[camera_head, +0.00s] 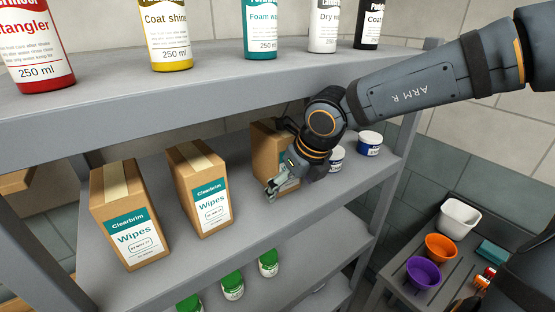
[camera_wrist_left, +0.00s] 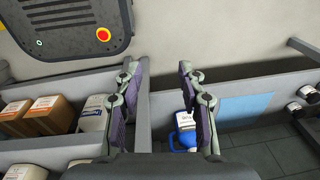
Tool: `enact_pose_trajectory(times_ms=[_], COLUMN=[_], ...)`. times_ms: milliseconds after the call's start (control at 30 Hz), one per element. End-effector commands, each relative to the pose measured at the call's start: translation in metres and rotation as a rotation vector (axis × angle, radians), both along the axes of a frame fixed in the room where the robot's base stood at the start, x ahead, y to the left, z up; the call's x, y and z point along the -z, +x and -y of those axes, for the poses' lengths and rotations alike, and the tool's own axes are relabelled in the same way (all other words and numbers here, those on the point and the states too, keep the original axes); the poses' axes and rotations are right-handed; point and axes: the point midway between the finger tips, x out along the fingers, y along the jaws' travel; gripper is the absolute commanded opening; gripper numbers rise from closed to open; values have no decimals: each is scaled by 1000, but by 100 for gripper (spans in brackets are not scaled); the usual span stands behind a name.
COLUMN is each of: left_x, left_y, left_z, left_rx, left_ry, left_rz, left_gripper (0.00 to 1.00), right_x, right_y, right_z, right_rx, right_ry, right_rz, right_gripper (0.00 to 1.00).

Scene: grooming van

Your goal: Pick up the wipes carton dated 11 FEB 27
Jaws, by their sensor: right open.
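Three brown Clearbrim Wipes cartons stand upright on the middle shelf in the head view. The left carton (camera_head: 128,212) and the middle carton (camera_head: 200,187) show their label fronts; their printed dates are too small to read surely. The third carton (camera_head: 265,141), to the right, is partly hidden behind my right gripper (camera_head: 279,184), so its date cannot be read. My right gripper is open at the front of this third carton; whether it touches cannot be told. My left gripper (camera_wrist_left: 160,92) is open and empty in the left wrist view, away from the cartons.
The upper shelf (camera_head: 210,88) with several bottles hangs above the cartons. White-and-blue jars (camera_head: 369,144) stand right of the third carton. Green-lidded jars (camera_head: 232,286) are below. At right, bowls (camera_head: 441,248) sit on a counter. A blue-and-white jug (camera_wrist_left: 184,132) lies beyond my left gripper.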

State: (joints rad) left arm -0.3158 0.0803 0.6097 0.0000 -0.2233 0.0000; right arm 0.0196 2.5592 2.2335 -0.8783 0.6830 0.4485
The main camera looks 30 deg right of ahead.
Motion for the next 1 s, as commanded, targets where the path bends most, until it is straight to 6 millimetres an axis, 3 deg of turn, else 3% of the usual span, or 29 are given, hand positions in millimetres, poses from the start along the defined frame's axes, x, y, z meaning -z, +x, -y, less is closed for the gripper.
enact_pose_trajectory(times_ms=[133, 400, 1000], left_x=[3, 0, 1], left_y=[2, 32, 19], left_z=[0, 0, 0], left_rx=[0, 2, 1], left_ry=[0, 0, -1], left_rz=[4, 49, 29], left_gripper=[40, 40, 40], right_x=[2, 2, 1], right_y=[0, 0, 0], right_z=[0, 0, 0], right_rx=[0, 0, 0], right_ry=[0, 0, 0], right_rz=[0, 0, 2], right_gripper=[94, 94, 16])
